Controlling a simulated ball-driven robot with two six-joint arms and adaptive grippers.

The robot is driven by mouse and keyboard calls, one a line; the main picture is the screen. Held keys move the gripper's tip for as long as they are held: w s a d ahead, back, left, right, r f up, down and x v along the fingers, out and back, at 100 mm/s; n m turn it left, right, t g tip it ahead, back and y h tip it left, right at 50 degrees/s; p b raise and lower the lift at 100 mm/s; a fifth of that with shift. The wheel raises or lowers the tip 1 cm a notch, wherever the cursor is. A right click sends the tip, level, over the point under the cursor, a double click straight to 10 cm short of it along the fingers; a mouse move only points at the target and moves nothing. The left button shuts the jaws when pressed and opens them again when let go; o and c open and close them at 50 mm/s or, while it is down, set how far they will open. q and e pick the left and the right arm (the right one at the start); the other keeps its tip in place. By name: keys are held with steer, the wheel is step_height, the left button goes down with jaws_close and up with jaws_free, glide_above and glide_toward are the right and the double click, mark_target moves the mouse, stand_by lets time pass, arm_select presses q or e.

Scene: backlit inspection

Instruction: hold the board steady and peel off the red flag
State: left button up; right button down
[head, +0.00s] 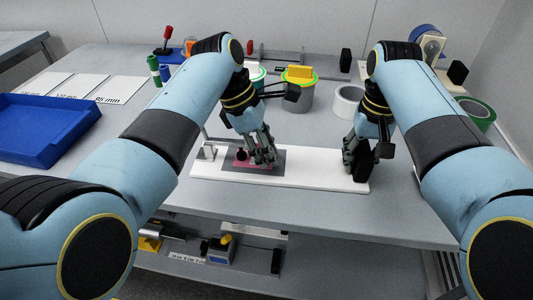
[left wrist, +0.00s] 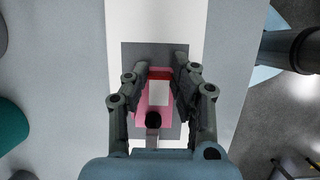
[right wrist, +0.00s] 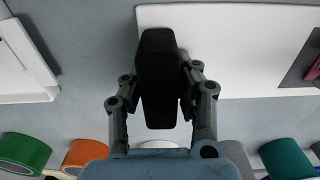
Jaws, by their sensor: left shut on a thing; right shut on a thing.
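The long white board (head: 318,170) lies across the table's front; it also shows in the left wrist view (left wrist: 150,20) and the right wrist view (right wrist: 240,45). A dark grey patch (head: 272,167) near its left end bears the pink and red flag (left wrist: 158,73), which has a white middle. My left gripper (head: 265,160) is over the patch, its fingers (left wrist: 165,68) on either side of the flag's red strip, closed on it; exact contact is hard to see. My right gripper (head: 354,155) is shut on a black block (right wrist: 158,70) at the board's right end.
A blue tray (head: 25,155) and white sheets (head: 92,88) lie at left. Behind the arms stand a yellow-topped cup (head: 298,92), a white roll (head: 347,103) and a green roll (head: 475,112). A shelf with tools is below the table's front edge.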

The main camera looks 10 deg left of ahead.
steer(key=shift+s+f, duration=0.1)
steer(key=shift+f, duration=0.05)
steer(key=c, duration=0.9)
jaws_free()
steer(key=shift+c, duration=0.2)
arm_select(q)
step_height(320, 180, up, 10)
steer(key=shift+f, duration=0.15)
